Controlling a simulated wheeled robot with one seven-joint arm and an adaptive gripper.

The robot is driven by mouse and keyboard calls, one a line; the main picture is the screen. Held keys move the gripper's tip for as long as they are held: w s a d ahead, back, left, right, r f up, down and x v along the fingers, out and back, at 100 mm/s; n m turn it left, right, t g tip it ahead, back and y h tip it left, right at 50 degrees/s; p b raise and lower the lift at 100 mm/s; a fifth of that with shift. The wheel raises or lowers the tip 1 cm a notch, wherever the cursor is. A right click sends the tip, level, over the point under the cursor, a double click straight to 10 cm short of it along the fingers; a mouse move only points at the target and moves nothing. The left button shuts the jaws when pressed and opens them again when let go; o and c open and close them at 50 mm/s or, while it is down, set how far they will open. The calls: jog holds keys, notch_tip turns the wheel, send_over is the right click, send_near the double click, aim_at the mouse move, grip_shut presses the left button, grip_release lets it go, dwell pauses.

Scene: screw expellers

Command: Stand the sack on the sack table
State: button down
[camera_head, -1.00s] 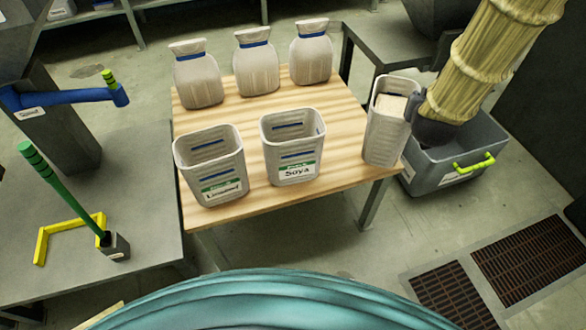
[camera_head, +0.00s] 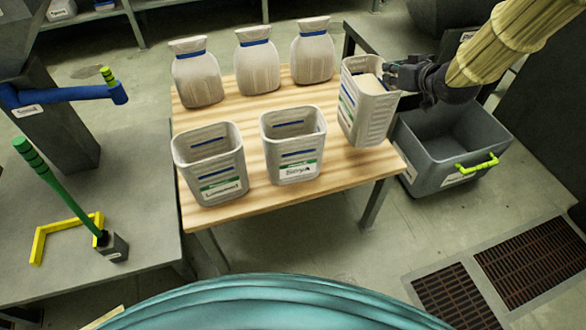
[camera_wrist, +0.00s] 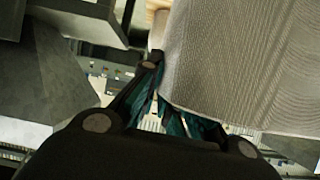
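The sack (camera_head: 368,116) is a pale, open-topped, ribbed container with pale contents and blue and green marks on its left side. It is at the right end of the wooden table (camera_head: 335,185), nearly upright with a slight tilt. I cannot tell whether its base touches the tabletop. My gripper (camera_head: 388,77) is at the sack's upper right rim and appears shut on it. In the wrist view the sack's woven, pale wall (camera_wrist: 245,65) fills the right side, against the dark fingers (camera_wrist: 155,95). The exact grip is partly hidden.
Three tied sacks with blue bands (camera_head: 257,68) stand along the table's back. Two open containers, one labelled Soya (camera_head: 293,172) and one beside it (camera_head: 222,190), stand in front. A grey bin with a yellow-green handle (camera_head: 468,168) is right of the table. The tabletop's middle is clear.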

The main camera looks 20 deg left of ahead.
jog(key=shift+w+a+r+y, duration=0.15)
jog(key=shift+w+y, duration=0.05)
jog(key=shift+y, duration=0.1)
jog(key=shift+f+b, duration=1.65)
jog(key=shift+f, duration=3.3)
jog(key=c, duration=2)
grip_release()
jog(key=shift+f, duration=0.2)
jog(key=shift+c, duration=0.2)
jog(key=o, duration=0.4)
